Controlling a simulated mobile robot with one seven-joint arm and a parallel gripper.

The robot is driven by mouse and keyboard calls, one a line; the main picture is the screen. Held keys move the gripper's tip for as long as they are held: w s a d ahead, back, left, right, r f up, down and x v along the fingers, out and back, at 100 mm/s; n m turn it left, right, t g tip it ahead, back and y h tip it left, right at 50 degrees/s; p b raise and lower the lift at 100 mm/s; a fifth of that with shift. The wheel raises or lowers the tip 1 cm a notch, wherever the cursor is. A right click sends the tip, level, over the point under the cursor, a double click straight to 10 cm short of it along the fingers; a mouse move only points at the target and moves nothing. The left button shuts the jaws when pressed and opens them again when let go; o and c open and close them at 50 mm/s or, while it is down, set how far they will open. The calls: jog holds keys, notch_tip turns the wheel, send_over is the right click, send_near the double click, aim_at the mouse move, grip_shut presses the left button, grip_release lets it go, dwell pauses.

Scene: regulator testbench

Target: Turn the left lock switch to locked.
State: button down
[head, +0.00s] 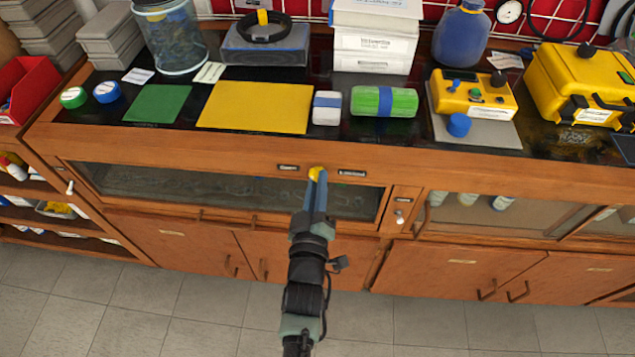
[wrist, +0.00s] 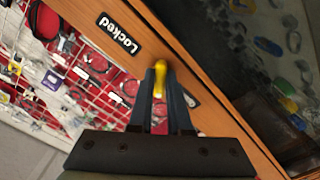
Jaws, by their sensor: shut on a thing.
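The left lock switch has a yellow handle (head: 316,173) on the wooden rail above the left glass-fronted display drawer. The handle also shows in the wrist view (wrist: 160,78). My gripper (head: 317,180) reaches up from below and is shut on the handle, with a dark finger on each side in the wrist view (wrist: 160,92). A "Locked" label (head: 352,173) is right of the handle, and it is readable in the wrist view (wrist: 120,33). Another label (head: 288,167) is left of it, too small to read surely. The fingers hide much of the handle, so I cannot tell its exact angle.
The counter above holds a yellow mat (head: 256,107), a green roll (head: 384,101) and a yellow control box (head: 472,92). A small silver knob (head: 399,216) is on the post right of the drawer glass (head: 220,188). The floor in front is clear.

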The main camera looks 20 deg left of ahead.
jog(key=shift+a+m+b, duration=0.1)
jog(key=shift+m+b, duration=1.35)
jog(key=shift+m, duration=6.95)
jog(key=c, duration=0.9)
grip_release()
jog(key=shift+o, duration=0.2)
jog(key=shift+s, duration=0.1)
